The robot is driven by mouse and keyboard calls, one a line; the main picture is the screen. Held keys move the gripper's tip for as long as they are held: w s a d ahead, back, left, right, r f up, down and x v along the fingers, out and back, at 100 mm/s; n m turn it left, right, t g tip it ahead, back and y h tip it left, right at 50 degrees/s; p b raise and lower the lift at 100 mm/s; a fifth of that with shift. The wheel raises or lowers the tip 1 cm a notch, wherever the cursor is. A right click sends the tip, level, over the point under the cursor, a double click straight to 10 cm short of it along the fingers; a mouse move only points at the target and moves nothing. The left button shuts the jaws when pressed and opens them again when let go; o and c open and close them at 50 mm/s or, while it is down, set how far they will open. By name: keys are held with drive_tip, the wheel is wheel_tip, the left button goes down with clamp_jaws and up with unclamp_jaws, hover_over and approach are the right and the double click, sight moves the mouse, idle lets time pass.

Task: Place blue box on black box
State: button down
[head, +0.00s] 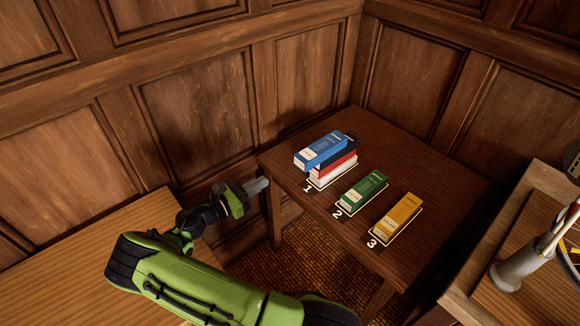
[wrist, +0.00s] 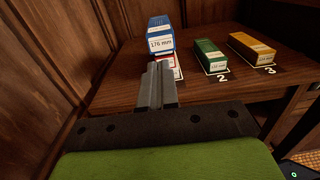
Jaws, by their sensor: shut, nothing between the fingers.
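The blue box (head: 320,150) is at the top of the stack at spot 1. It is shifted toward the left and partly covers the black box (head: 351,141). The black box shows mainly at its right end, above a red box and a white box. Whether the blue box rests flat is hard to tell. In the wrist view the blue box (wrist: 160,36) shows its labelled end beyond the fingers. My gripper (head: 262,184) is shut and empty, left of the table edge and apart from the stack. Its closed fingers (wrist: 157,84) hide part of the lower stack.
The red box (head: 345,163) and white box (head: 333,177) form the lower stack. A green box (head: 363,191) lies at spot 2 and a yellow box (head: 397,215) at spot 3. The dark table (head: 440,185) is clear behind them. Panelled walls stand close behind. A pen cup (head: 518,265) is at right.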

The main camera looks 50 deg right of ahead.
drive_tip(key=b, duration=0.1)
approach(310, 154)
drive_tip(key=shift+s+d+f, duration=0.1)
drive_tip(key=shift+d+f, duration=0.1)
drive_tip(key=shift+d, duration=0.4)
drive_tip(key=shift+d+f, duration=0.2)
drive_tip(key=shift+d, duration=0.65)
drive_tip(key=d, duration=0.4)
drive_tip(key=s+d, duration=0.1)
drive_tip(key=d, duration=0.2)
drive_tip(key=shift+d, duration=0.1)
drive_tip(key=w+a+p, duration=0.2)
drive_tip(key=a, duration=1.3)
drive_tip(key=shift+a, duration=0.35)
